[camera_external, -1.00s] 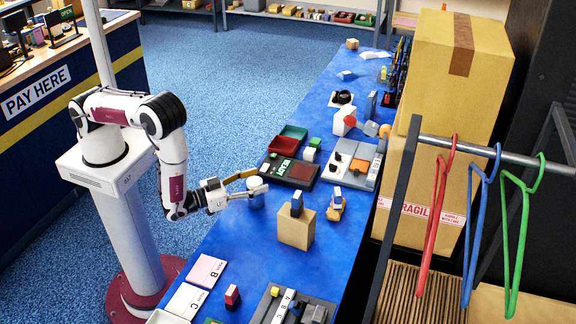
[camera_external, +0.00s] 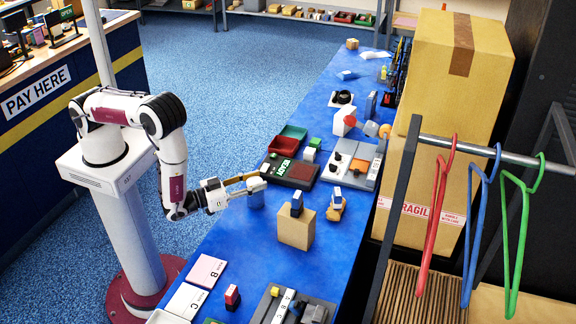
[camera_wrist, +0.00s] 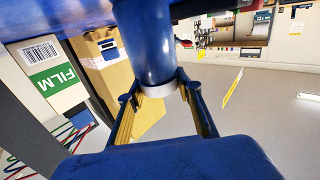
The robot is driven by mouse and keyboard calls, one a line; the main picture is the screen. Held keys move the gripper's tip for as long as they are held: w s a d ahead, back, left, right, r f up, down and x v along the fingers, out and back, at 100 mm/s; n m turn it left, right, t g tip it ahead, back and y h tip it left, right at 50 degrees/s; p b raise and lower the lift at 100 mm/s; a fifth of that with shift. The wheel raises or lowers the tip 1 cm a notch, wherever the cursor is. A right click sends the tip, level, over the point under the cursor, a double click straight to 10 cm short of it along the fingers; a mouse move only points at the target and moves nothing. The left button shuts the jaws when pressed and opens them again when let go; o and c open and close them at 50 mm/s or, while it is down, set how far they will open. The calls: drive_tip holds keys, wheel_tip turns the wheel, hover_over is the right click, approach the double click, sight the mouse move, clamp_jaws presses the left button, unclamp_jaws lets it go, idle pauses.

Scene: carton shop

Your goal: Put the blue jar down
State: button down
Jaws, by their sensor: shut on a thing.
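The blue jar (camera_external: 256,199) is upright with a pale lid, at the left side of the blue table (camera_external: 232,243). My gripper (camera_external: 255,186) reaches it from the left, its fingers on either side near the lid. In the wrist view the jar (camera_wrist: 145,45) is a dark blue cylinder with a pale band, between the fingertips of my gripper (camera_wrist: 158,90). The gripper is shut on the jar. The jar's base is at or very near the table top; I cannot tell whether it touches.
A black and red tray (camera_external: 290,171) lies just behind the jar. A cardboard box (camera_external: 296,230) with a blue item on top stands to its front right. The table is clear between the jar and the pink card (camera_external: 207,270).

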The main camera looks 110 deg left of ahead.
drive_tip(key=shift+r, duration=0.2)
drive_tip(key=shift+r, duration=4.8)
drive_tip(key=shift+d, duration=0.1)
drive_tip(key=w+d+m+t+h, duration=0.2)
drive_tip(key=w+d+h, duration=0.1)
drive_tip(key=d, duration=0.6)
drive_tip(key=w+d+m+t+h, duration=0.2)
drive_tip(key=w+d+m+h, duration=0.1)
drive_tip(key=d, duration=0.6)
drive_tip(key=shift+r, duration=0.2)
drive_tip(key=shift+a, duration=0.1)
drive_tip(key=shift+f, duration=2.9)
